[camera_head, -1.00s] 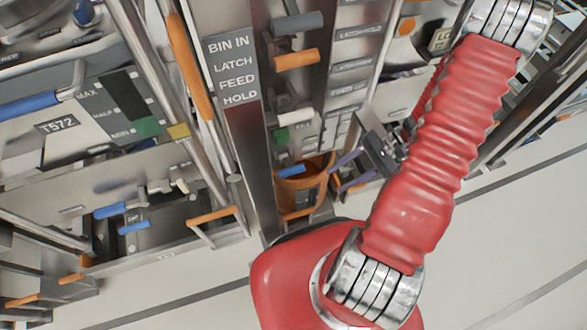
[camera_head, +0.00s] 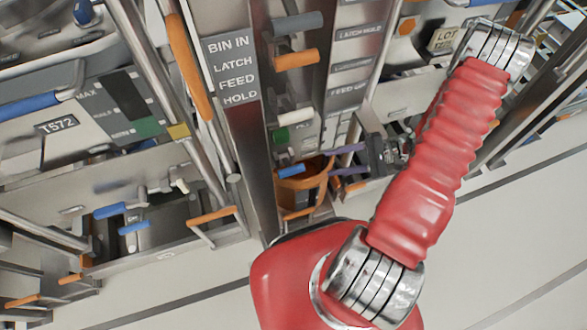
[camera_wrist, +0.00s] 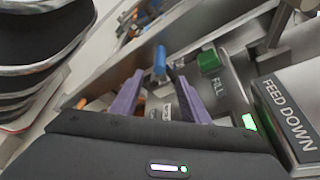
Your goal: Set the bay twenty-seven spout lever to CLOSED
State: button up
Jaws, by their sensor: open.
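A lever with a blue handle (camera_head: 291,170) sits low on the column, above an orange container, in the head view. The wrist view shows a blue handle (camera_wrist: 160,62) standing ahead of my fingertips, roughly between them. My gripper (camera_head: 334,161) is open and empty, its two purple fingers pointing left toward the blue handle in the head view. In the wrist view my gripper (camera_wrist: 159,78) has a finger on each side of the handle's line; contact cannot be told. No bay number or CLOSED mark is readable, and the fingers partly hide the small labels below the handle.
A green block (camera_wrist: 209,60) by the FILL label and a FEED DOWN plate (camera_wrist: 289,110) lie right of my fingers. A white handle (camera_head: 295,117) and an orange handle (camera_head: 296,59) stick out above the blue one. The orange container (camera_head: 300,191) is below.

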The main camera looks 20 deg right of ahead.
aim_at(293, 169)
jog(key=x, duration=1.3)
jog(key=shift+a, duration=0.3)
jog(key=shift+c, duration=0.7)
jog(key=shift+f, duration=0.1)
grip_shut()
